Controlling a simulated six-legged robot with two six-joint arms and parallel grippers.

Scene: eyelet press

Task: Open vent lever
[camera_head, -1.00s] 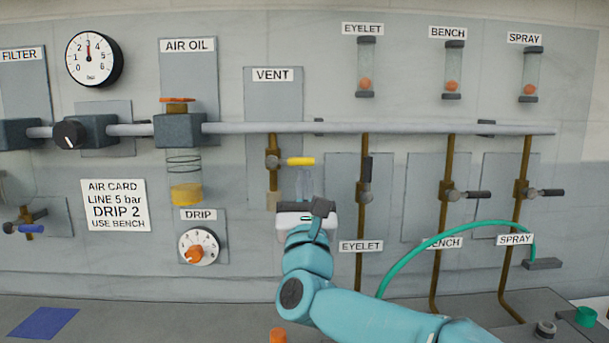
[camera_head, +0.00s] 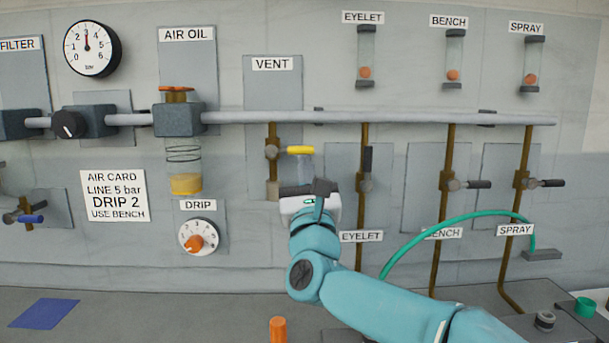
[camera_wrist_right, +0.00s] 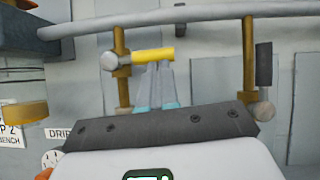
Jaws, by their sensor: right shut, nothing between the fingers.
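The vent lever (camera_head: 300,150) has a yellow handle that lies horizontal, pointing right from its valve on a brass pipe under the VENT label (camera_head: 272,64). It also shows in the right wrist view (camera_wrist_right: 153,55). My right gripper (camera_head: 305,160) is shut and empty, with its fingers pointing up just below the yellow handle. In the right wrist view the closed fingertips (camera_wrist_right: 158,66) are right under the handle; I cannot tell whether they touch it. My left gripper is out of view.
A grey horizontal pipe (camera_head: 380,117) runs above the levers. The EYELET lever (camera_head: 367,160) stands upright to the right; the BENCH lever (camera_head: 477,184) and SPRAY lever (camera_head: 550,183) lie horizontal. A green hose (camera_head: 440,230) arches at lower right. The DRIP dial (camera_head: 198,236) is lower left.

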